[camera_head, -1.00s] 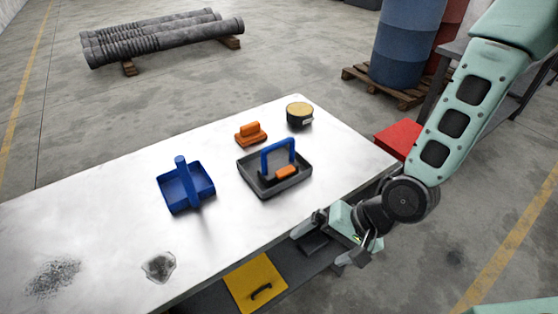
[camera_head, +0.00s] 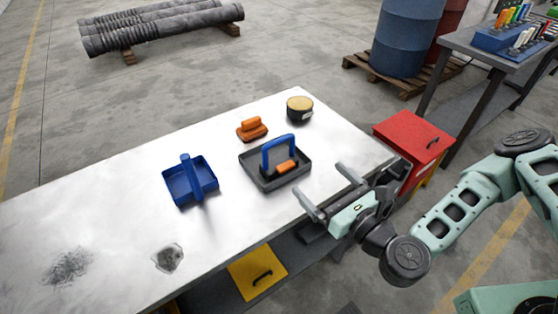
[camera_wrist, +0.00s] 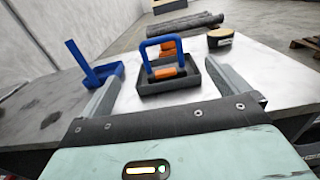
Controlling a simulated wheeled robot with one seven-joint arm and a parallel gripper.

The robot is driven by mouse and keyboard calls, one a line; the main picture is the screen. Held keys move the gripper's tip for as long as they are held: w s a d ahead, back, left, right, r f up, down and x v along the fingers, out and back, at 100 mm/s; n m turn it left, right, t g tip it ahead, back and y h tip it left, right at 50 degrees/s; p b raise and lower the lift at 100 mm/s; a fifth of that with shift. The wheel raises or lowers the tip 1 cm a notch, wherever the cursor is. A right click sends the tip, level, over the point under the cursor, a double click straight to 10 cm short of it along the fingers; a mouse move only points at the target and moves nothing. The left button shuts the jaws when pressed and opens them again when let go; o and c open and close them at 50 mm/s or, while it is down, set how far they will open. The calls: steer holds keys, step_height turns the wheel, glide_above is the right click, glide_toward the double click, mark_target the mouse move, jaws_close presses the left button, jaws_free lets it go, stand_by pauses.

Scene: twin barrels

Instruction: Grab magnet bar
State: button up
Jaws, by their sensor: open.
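A blue arched handle (camera_head: 280,140), which looks like the magnet bar's grip, stands upright in a dark grey tray (camera_head: 266,186) on the table. A small orange piece (camera_head: 286,166) is by its foot; whether they are joined is unclear. My gripper (camera_head: 321,181) is open and empty, over the table's front edge at the right of the tray and apart from it. In the wrist view the blue handle (camera_wrist: 161,41) and tray (camera_wrist: 170,86) appear ahead between my two spread fingers. The bar's underside is hidden in the tray.
A red cabinet (camera_head: 412,135) stands right of the table. The table's front middle is clear.

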mark_target(279, 143)
steer(key=b+x, duration=0.7)
steer(key=x, duration=0.4)
steer(key=shift+a+b, duration=0.1)
steer(key=shift+b, duration=0.25)
steer(key=shift+f+p+x, duration=0.15)
steer(key=shift+p+x, duration=0.2)
steer(key=shift+x, duration=1.05)
steer(key=shift+f+p+x, duration=0.15)
steer(key=shift+p+x, duration=0.2)
steer(key=shift+x, duration=1.1)
steer(key=shift+r, duration=0.1)
steer(key=c, duration=1.6)
